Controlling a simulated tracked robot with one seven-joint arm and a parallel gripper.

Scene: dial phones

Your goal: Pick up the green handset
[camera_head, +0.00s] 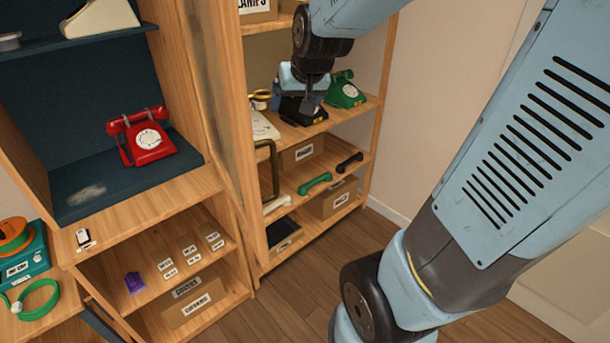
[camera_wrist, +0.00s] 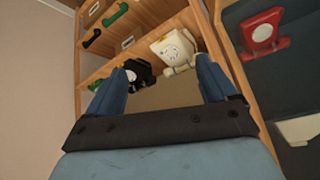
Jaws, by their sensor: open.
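The green handset (camera_head: 315,183) lies on the lower shelf of the wooden shelf unit, near its front edge. It also shows small near the top of the wrist view (camera_wrist: 115,16). My gripper (camera_head: 304,88) is in front of the upper shelf, above and apart from the handset in the head view. In the wrist view its two blue fingers (camera_wrist: 160,88) are spread with nothing between them. A green dial phone (camera_head: 345,91) stands on the upper shelf, to the right of my gripper.
A black phone (camera_wrist: 138,75) and a white phone (camera_wrist: 172,47) stand on the upper shelf. A black handset (camera_head: 350,162) lies right of the green one, and a pale handset (camera_head: 276,204) left of it. A red phone (camera_head: 141,137) sits in the left cabinet. The floor (camera_head: 330,260) is clear.

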